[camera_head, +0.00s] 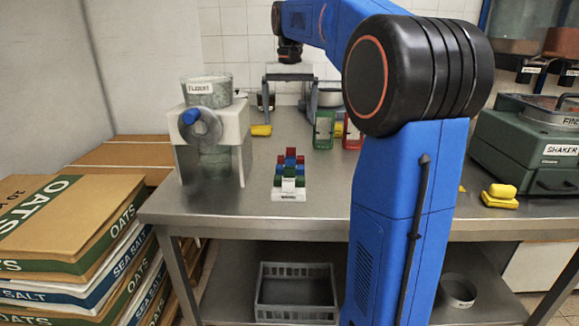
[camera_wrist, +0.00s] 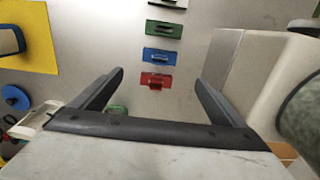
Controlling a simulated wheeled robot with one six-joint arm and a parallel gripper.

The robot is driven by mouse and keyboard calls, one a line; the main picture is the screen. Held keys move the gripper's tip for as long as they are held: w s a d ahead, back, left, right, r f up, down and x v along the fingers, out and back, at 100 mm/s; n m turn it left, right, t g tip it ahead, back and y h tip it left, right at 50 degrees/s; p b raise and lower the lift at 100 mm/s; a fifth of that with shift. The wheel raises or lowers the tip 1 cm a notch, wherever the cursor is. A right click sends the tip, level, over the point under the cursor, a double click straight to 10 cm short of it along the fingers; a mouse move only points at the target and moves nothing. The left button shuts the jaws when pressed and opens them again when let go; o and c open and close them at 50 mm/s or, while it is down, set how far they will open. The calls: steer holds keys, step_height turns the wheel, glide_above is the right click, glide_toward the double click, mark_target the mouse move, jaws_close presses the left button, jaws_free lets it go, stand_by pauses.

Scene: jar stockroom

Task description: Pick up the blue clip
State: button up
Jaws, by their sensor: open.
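The blue clip (camera_wrist: 161,56) lies in a row of clips in the wrist view, between a green clip (camera_wrist: 164,29) and a red clip (camera_wrist: 157,81). In the head view the row stands on the steel table, with the red clip (camera_head: 291,152) at the back and the blue clip (camera_head: 290,161) just in front of it. My gripper (camera_head: 290,92) is high above the back of the table in the head view. Its fingers are wide apart and empty. In the wrist view my gripper (camera_wrist: 159,80) has the red clip showing between its fingertips and the blue clip a little beyond.
A white dispenser (camera_head: 238,125) stands close left of the clips in the head view. A green shaker (camera_head: 525,145) is at the right. The table in front of the dispenser is clear.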

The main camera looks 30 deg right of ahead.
mark_target(290, 157)
step_height(290, 157, down, 14)
steer(key=shift+s+f, duration=0.1)
stand_by(0.6)
steer(key=shift+c, duration=0.6)
steer(key=c, duration=1)
